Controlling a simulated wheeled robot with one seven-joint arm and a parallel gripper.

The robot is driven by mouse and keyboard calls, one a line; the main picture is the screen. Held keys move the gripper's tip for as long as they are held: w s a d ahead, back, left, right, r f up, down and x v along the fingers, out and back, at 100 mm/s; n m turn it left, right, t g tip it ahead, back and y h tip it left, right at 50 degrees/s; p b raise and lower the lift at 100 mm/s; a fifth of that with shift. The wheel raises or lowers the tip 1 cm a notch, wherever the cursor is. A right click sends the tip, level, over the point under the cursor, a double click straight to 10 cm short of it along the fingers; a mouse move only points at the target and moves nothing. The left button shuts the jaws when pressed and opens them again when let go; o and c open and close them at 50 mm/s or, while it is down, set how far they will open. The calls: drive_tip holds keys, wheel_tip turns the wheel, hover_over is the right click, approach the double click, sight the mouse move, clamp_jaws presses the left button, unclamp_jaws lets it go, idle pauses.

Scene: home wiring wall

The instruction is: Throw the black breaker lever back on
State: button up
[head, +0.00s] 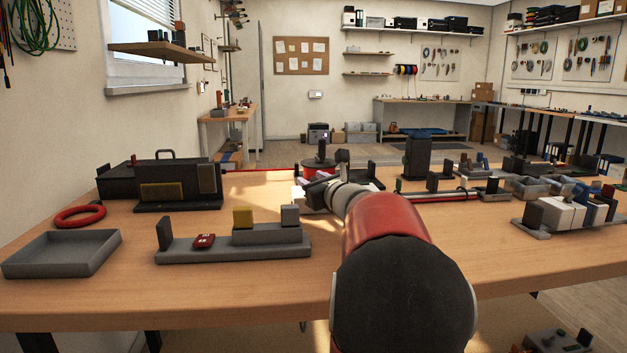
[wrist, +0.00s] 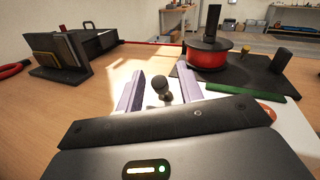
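A short black lever with a rounded knob (wrist: 161,86) stands on a white plate (wrist: 220,91) in the wrist view. My gripper (wrist: 160,90) is open, with its two pale purple fingers apart on either side of the knob. A gap shows between the knob and each finger. The lower part of the lever and much of the plate are hidden behind my gripper body. In the head view my arm covers most of this spot, and the lever cannot be made out there.
A black box (head: 118,180), a grey tray (head: 62,254) and a grey block fixture (head: 215,250) stand to the left.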

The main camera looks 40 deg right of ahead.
clamp_jaws()
